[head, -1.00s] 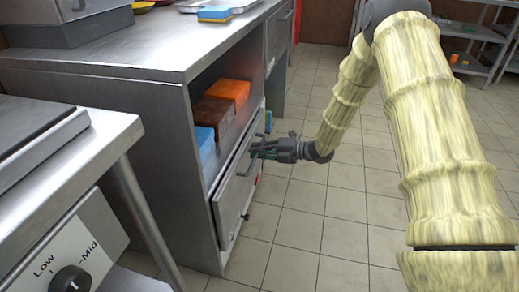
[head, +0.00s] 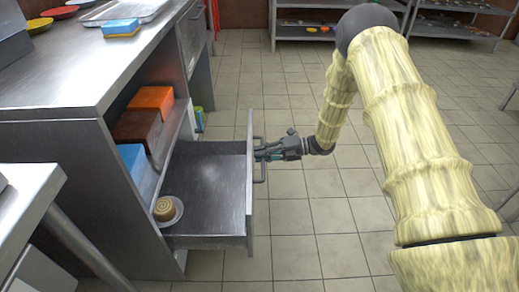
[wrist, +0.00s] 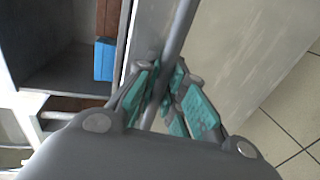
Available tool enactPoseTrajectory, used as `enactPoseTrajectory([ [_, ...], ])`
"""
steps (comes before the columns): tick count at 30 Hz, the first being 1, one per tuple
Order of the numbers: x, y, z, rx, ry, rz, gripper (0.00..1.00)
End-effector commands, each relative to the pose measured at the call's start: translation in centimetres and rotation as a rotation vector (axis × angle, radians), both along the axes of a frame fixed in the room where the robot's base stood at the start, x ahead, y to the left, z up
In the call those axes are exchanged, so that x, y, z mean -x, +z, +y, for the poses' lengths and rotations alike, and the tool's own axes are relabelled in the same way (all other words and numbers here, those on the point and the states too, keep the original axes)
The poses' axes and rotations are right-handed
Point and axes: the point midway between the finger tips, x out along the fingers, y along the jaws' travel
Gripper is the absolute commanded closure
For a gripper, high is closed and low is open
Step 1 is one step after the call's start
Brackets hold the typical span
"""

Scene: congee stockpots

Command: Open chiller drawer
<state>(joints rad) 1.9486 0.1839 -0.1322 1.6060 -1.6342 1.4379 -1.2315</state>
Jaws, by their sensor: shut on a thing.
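The chiller drawer (head: 207,192) stands well out of the steel counter in the head view, its inside open to view. A round tan item (head: 165,208) sits on a small plate inside it, near the front left. My gripper (head: 261,156) is at the drawer's outer face, shut on the bar handle (head: 258,180). In the wrist view the teal-padded fingers (wrist: 165,92) close around the metal handle bar (wrist: 176,38), beside the drawer's front panel (wrist: 225,50).
Orange, brown and blue boxes (head: 153,99) fill the open shelf above the drawer. The counter top (head: 80,75) holds a tray, plates and a sponge. The tiled floor (head: 320,235) right of the drawer is clear. Shelving (head: 310,20) stands at the back.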

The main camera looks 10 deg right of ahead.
Motion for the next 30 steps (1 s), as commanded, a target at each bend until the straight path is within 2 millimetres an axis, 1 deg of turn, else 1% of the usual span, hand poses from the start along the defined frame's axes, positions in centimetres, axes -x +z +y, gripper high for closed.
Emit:
enactPoseTrajectory([
  [3,0.5,0.0,-1.8,0.000,0.008,0.004,1.00],
  [6,0.8,0.0,-3.1,0.001,0.012,0.004,1.00],
  [12,1.1,-0.1,-5.1,0.000,0.010,0.003,1.00],
  [18,1.3,-0.2,-5.7,0.000,0.011,0.003,1.00],
  [27,1.3,-0.2,-5.7,0.000,0.010,0.003,1.00],
  [28,1.3,-0.2,-5.7,0.000,0.010,0.003,0.85],
  [30,1.2,-0.2,-5.7,0.000,0.010,0.003,0.72],
])
